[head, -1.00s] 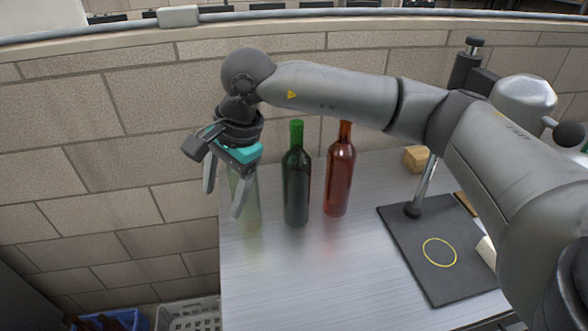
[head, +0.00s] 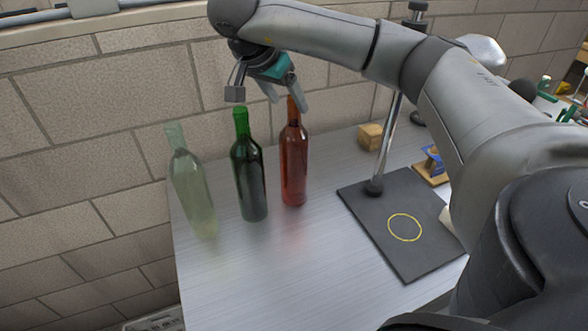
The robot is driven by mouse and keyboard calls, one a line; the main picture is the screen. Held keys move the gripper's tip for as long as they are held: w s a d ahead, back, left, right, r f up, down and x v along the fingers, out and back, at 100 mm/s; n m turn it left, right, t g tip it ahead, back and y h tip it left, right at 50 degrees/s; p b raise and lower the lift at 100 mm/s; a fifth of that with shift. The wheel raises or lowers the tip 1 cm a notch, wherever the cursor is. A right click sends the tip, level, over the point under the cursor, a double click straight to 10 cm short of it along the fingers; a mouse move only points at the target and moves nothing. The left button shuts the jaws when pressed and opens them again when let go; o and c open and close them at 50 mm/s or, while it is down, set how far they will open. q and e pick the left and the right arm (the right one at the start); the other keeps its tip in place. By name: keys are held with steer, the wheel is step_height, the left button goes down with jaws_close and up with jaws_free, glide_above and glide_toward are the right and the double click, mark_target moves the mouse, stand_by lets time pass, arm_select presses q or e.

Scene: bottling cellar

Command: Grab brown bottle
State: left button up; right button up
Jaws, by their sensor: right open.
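The brown bottle (head: 294,166) stands upright on the grey table, the rightmost of three bottles in a row. My right gripper (head: 288,105) is above it, open, with its fingers pointing down around the height of the bottle's neck top. One finger overlaps the neck in the picture; I cannot tell whether they touch. The body of the bottle is in plain view. My left gripper is not in view.
A dark green bottle (head: 248,175) stands close left of the brown one, and a pale clear-green bottle (head: 192,190) stands near the table's left edge. A black plate (head: 408,262) with a yellow ring and a metal post is at right. A wooden block (head: 370,137) sits behind. The table front (head: 290,285) is clear.

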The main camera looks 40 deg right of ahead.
mark_target(298, 117)
steer(key=x, duration=0.8)
steer(key=shift+w+d+f, duration=0.1)
steer(key=shift+d+f, duration=0.05)
steer(key=shift+d, duration=0.05)
jaws_close()
stand_by(0.4)
stand_by(0.7)
